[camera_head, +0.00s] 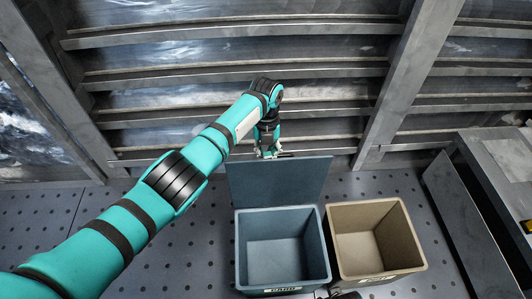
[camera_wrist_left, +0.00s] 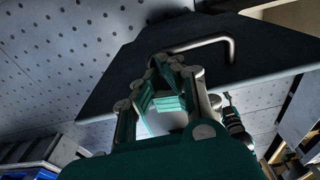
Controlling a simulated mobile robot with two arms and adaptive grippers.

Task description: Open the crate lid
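The blue-grey crate (camera_head: 240,250) stands on the perforated floor in the head view, with its inside visible and empty. Its lid (camera_head: 290,182) stands about upright at the crate's far edge. My left gripper (camera_head: 267,153) is at the lid's top edge. In the left wrist view, the dark lid (camera_wrist_left: 265,70) fills the upper right, with a bent grey handle (camera_wrist_left: 205,42) just beyond my left gripper (camera_wrist_left: 160,78). The fingers overlap the handle's left end, so I cannot tell whether they grip it.
A tan open crate (camera_head: 332,225) stands close beside the blue-grey one on the right. A ribbed metal wall (camera_head: 330,90) rises behind. A grey bench-like structure (camera_head: 480,185) stands at the right. The floor (camera_head: 190,245) left of the crates is clear beneath my arm.

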